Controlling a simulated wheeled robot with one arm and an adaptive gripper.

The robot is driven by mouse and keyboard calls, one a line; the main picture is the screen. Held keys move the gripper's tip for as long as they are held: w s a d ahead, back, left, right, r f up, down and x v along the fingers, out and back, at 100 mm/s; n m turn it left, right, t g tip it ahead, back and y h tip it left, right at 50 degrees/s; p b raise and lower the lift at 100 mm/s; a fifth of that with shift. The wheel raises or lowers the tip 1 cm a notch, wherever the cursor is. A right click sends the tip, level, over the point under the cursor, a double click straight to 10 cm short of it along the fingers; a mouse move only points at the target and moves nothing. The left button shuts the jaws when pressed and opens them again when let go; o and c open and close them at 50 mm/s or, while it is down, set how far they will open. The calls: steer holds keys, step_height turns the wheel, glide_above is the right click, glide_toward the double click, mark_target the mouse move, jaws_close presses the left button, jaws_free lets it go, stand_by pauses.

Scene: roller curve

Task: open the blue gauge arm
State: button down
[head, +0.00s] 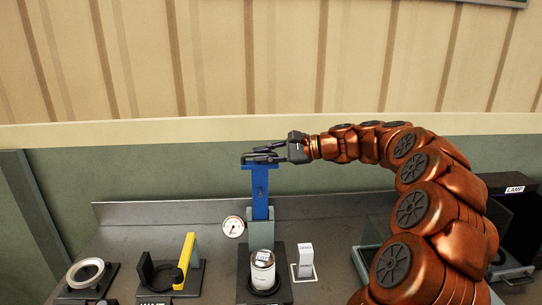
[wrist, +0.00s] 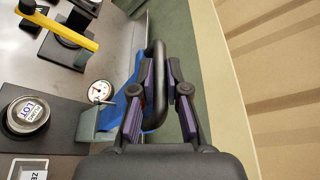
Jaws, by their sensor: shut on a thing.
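The blue gauge arm (head: 260,190) stands upright on its grey bracket (head: 261,232) in the head view, at the back of the bench. Its blue side also shows in the wrist view (wrist: 128,100), left of my fingers. A dark handle (wrist: 154,70) loops out from its end. My gripper (head: 268,154) comes in from the right at the top of the arm and is shut on this handle.
A labelled canister (head: 262,270) stands on the base below the arm. A round dial (head: 233,227) is to its left and a white block (head: 305,262) to its right. A yellow arm fixture (head: 187,257) stands further left. The wall rises close behind.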

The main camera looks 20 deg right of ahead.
steer(key=shift+w+r, duration=0.35)
steer(key=shift+w, duration=0.2)
steer(key=shift+d, duration=0.1)
steer(key=c, duration=1.4)
jaws_free()
steer(key=shift+o, duration=1.1)
steer(key=shift+f, duration=0.1)
steer(key=shift+d, duration=0.1)
steer(key=v, duration=1.2)
